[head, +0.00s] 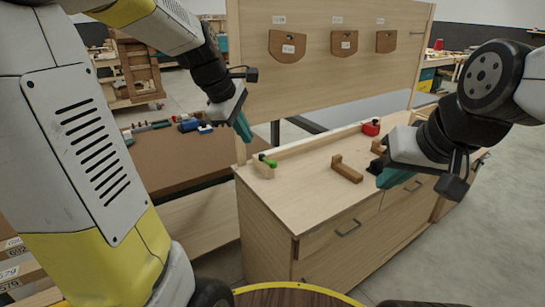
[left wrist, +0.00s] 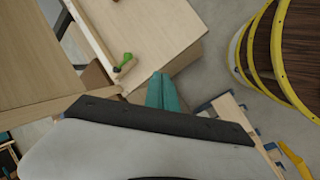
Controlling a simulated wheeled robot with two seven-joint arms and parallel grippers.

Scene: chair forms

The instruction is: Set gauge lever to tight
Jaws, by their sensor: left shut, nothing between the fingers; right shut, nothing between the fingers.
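A green lever (head: 267,161) sits on a small wooden block (head: 262,170) at the left end of the light wood bench top (head: 310,182). It also shows in the left wrist view (left wrist: 126,58). I cannot read any tight mark on it. My left gripper (head: 243,127) is shut and empty, above and to the left of the lever in the head view, apart from it. Its teal fingers (left wrist: 161,88) also show in the left wrist view, to the lower right of the lever. My right gripper (head: 393,178) is shut and empty near the bench's right side.
A brown wooden block (head: 346,169) and a red item (head: 371,128) stand on the bench. A back panel (head: 330,75) with several brown hanging pieces rises behind. A brown table (head: 180,160) with tools stands to the left. The bench front middle is clear.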

